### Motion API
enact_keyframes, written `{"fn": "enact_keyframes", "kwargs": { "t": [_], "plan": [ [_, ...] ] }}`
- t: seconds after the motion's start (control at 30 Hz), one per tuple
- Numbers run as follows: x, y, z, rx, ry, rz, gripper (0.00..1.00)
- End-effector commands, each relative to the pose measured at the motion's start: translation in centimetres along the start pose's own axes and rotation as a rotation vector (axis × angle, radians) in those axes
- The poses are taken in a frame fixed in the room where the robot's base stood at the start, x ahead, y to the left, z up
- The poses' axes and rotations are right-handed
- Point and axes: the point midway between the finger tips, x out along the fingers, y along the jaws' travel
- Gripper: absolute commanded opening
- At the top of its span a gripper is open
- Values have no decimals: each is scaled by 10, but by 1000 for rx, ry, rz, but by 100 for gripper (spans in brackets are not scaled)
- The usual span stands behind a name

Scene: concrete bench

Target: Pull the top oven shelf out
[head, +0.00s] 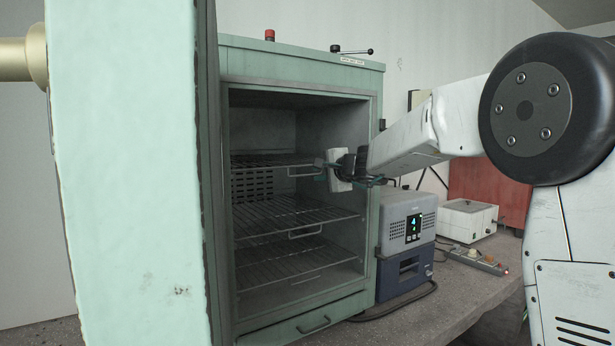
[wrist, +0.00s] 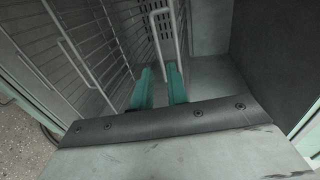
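The green oven (head: 300,48) stands open on the bench, with three wire shelves inside. The top shelf (head: 262,161) lies inside the oven and has a wire loop handle (head: 302,175) at its front. My gripper (head: 322,177) is at the oven opening, just right of that handle. In the wrist view my two teal fingers (wrist: 161,86) stand apart with a gap between them. A wire loop handle (wrist: 163,45) reaches down to their tips, its lower end at the gap. Whether it touches a finger is unclear.
The middle shelf (head: 290,212) and bottom shelf (head: 280,262) sit below. The open oven door (head: 130,180) fills the left. A grey-blue device (head: 408,225) stands close to the oven's right. A white box (head: 467,220) and power strip (head: 478,262) lie farther right.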

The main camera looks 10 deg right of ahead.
Motion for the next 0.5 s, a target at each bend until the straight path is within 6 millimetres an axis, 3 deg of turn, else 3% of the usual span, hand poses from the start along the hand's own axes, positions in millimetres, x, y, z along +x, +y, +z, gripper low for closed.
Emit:
{"fn": "enact_keyframes", "kwargs": {
  "t": [0.3,0.5],
  "plan": [
    [50,2,1,0,-3,1,16],
    [69,0,2,0,-3,0,16]
  ]
}}
